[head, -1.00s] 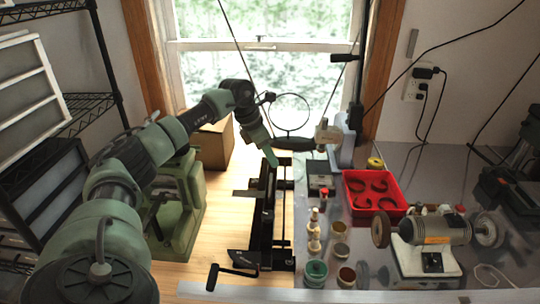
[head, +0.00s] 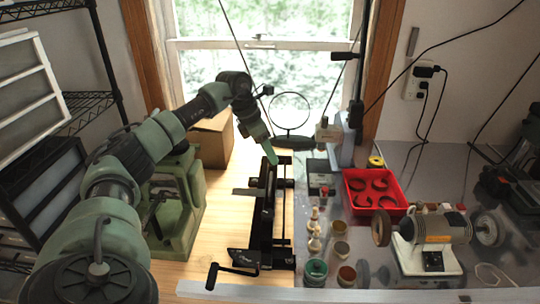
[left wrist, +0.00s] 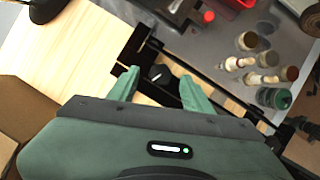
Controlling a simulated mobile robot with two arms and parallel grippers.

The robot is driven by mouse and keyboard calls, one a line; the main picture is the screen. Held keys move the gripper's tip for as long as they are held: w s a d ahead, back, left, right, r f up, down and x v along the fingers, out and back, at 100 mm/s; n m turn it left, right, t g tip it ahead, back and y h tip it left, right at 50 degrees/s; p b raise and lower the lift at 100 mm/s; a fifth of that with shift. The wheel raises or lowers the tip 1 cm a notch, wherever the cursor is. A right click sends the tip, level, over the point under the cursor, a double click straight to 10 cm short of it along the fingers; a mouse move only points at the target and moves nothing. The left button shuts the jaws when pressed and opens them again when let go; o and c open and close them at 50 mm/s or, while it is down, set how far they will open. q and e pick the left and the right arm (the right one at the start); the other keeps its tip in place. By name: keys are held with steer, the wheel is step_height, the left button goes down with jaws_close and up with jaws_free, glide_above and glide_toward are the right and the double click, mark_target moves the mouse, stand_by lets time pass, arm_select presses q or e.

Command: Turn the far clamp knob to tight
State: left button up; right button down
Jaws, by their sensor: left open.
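The far clamp knob (left wrist: 159,74) is a round black knob with a small light mark, on the black clamp frame (left wrist: 135,48). In the left wrist view it shows between the two green fingers of my left gripper (left wrist: 158,82), which is open; I cannot tell whether they touch it. In the head view my left gripper (head: 271,158) points down at the far end of the black frame (head: 266,212), and I cannot make out the knob there. The frame lies along the wooden bench, with a crank handle (head: 212,277) at its near end. My right gripper is out of view.
A red tray (head: 352,203), several small jars and pale wooden pegs (head: 314,230) stand right of the frame. A bench grinder (head: 432,229) is farther right. A green machine (head: 180,220) and cardboard box (head: 213,143) are left. A magnifier ring (head: 289,110) stands behind.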

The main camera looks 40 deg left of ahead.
arm_select(q)
steer(key=b+v, duration=0.1)
steer(key=v, duration=0.5)
steer(key=shift+s+r, duration=0.1)
stand_by(0.4)
